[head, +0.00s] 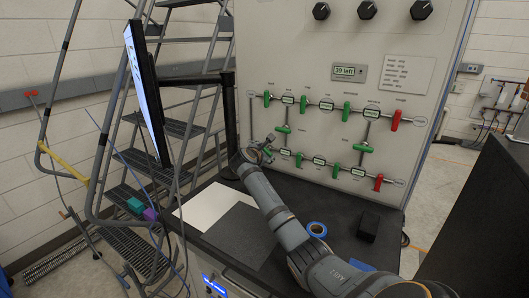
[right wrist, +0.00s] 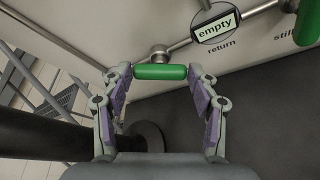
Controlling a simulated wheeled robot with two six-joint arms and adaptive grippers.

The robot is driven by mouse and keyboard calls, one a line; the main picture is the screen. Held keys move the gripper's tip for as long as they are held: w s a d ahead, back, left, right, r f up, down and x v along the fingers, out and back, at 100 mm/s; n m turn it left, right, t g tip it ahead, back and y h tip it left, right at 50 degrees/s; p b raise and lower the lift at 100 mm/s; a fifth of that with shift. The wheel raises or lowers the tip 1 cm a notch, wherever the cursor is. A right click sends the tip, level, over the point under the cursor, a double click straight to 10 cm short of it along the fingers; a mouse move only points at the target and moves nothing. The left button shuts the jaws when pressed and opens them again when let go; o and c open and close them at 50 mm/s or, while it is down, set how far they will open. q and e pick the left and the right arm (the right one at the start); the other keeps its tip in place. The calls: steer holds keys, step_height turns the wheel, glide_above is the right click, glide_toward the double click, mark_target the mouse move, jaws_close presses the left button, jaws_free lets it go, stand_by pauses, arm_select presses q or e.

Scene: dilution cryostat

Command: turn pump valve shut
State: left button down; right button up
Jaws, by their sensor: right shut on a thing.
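The green valve handle (right wrist: 161,72) sits on a pipe left of the label reading "empty" (right wrist: 215,28), with "return" printed below it. My right gripper (right wrist: 160,80) is shut on this handle, with one finger at each end of it. The handle lies level in the right wrist view, at a slant to the pipe behind it. In the head view my right gripper (head: 266,147) is at the left end of the lower pipe row and largely hides the handle. My left gripper is not in view.
The valve panel (head: 330,45) carries several other green handles and two red handles (head: 395,120) (head: 378,182). Below it, the dark bench holds a blue tape roll (head: 317,229) and a black block (head: 368,226). A monitor (head: 146,88) and a step ladder (head: 190,125) stand left.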

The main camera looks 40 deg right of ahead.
stand_by(0.4)
steer(key=o, duration=1.1)
steer(key=shift+o, duration=0.2)
step_height(320, 180, up, 10)
